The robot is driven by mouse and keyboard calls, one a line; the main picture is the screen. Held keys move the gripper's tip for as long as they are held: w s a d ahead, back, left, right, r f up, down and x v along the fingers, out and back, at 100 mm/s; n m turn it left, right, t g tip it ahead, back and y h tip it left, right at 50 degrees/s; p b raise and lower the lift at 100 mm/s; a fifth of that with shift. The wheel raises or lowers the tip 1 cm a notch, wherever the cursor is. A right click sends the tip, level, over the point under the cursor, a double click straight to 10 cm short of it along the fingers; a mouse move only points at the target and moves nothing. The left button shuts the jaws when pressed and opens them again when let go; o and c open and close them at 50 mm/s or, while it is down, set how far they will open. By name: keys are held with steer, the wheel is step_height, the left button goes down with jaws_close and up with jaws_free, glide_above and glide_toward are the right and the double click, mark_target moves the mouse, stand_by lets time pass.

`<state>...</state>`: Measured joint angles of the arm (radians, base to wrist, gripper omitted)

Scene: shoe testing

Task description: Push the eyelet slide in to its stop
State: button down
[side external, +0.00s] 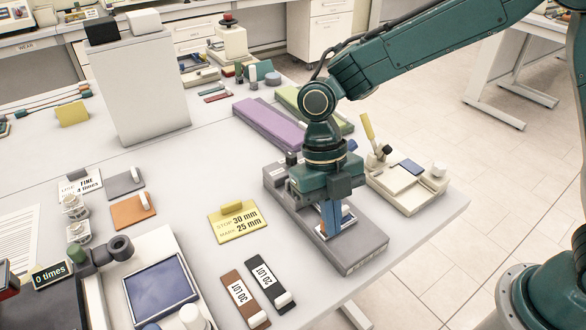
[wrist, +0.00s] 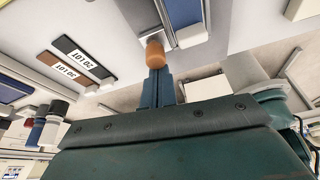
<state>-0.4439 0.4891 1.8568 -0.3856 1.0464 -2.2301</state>
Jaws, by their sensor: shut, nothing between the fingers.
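A long grey fixture (side external: 362,254) lies near the table's front right edge, with a light-framed opening in its top. My gripper (side external: 331,232) points down over this opening, with its fingers shut and empty. In the wrist view the shut fingers (wrist: 157,75) end at an orange-brown rounded knob (wrist: 155,49), next to a blue strip in a pale frame (wrist: 184,12). The knob seems to touch or nearly touch the fingertips; I cannot tell which. My gripper hides much of the fixture in the side view, and I cannot make out the eyelet slide's position or its stop.
A yellow card (side external: 238,222) reads "STOP 30 mm, MARK 25 mm". Brown (side external: 245,299) and black (side external: 270,285) lot tags lie left of the fixture. Purple (side external: 269,126) and green (side external: 310,106) blocks lie behind; a cream device (side external: 405,185) stands at right.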

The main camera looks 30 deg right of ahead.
steer(key=shift+w, duration=0.4)
steer(key=shift+s, duration=0.2)
steer(key=shift+s+a, duration=0.15)
steer(key=shift+s, duration=0.7)
steer(key=shift+s+a, duration=0.1)
steer(key=shift+s, duration=0.7)
steer(key=shift+r, duration=0.3)
steer(key=v, duration=0.9)
steer(key=shift+r, duration=0.2)
steer(key=shift+w, duration=0.1)
steer(key=m, duration=0.1)
steer(key=a+m+y, duration=0.1)
steer(key=m, duration=0.1)
steer(key=shift+m, duration=0.3)
